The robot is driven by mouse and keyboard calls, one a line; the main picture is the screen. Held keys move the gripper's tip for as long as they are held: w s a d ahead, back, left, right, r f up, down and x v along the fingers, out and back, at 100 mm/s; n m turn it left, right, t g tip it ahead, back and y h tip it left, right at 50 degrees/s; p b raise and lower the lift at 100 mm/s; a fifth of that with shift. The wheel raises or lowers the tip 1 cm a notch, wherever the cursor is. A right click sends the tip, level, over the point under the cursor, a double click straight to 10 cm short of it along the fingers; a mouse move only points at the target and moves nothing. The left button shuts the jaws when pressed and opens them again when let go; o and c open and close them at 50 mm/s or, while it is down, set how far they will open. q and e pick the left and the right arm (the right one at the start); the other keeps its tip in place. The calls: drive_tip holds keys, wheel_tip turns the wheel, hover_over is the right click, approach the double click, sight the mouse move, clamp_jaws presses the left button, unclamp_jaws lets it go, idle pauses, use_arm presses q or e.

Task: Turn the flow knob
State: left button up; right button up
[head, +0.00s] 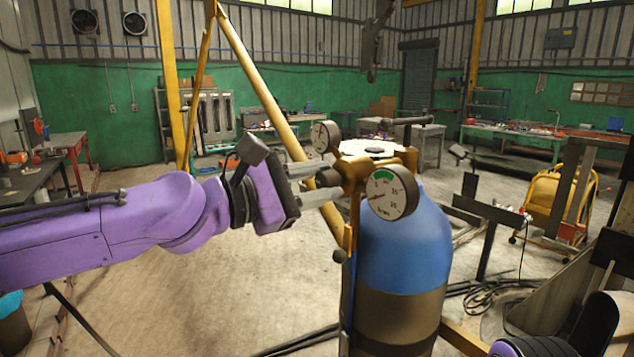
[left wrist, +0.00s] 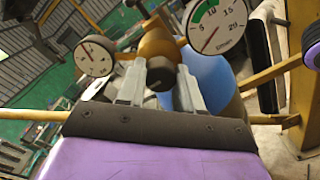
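The flow knob (head: 328,178) is a short dark cylinder on the left end of the brass regulator (head: 355,172), on top of a blue gas cylinder (head: 405,245). My left gripper (head: 332,181) reaches in from the left with its grey fingers apart, one above and one below the knob. In the left wrist view the knob (left wrist: 160,73) sits between the two fingers (left wrist: 160,82); whether they touch it is hard to tell. A large gauge (head: 391,192) faces me, and a smaller gauge (head: 325,137) stands behind.
A yellow post (head: 270,90) slants down behind the regulator. A dark hook (head: 372,50) hangs above. A dark metal stand (head: 487,220) and a yellow cart (head: 550,195) are to the right. The floor at the left is mostly clear.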

use_arm(q)
drive_tip(key=shift+c, duration=1)
drive_tip(key=shift+m, duration=0.3)
drive_tip(key=m, duration=0.2)
drive_tip(key=shift+m, duration=0.4)
drive_tip(key=m+b, duration=0.1)
drive_tip(key=m, duration=0.2)
drive_tip(key=m+b, duration=0.1)
drive_tip(key=m, duration=0.3)
drive_tip(key=shift+f+m+y, duration=0.1)
drive_tip(key=shift+m+y, duration=0.2)
drive_tip(key=shift+m, duration=0.1)
drive_tip(key=shift+m+b, duration=0.65)
drive_tip(key=shift+m, duration=0.85)
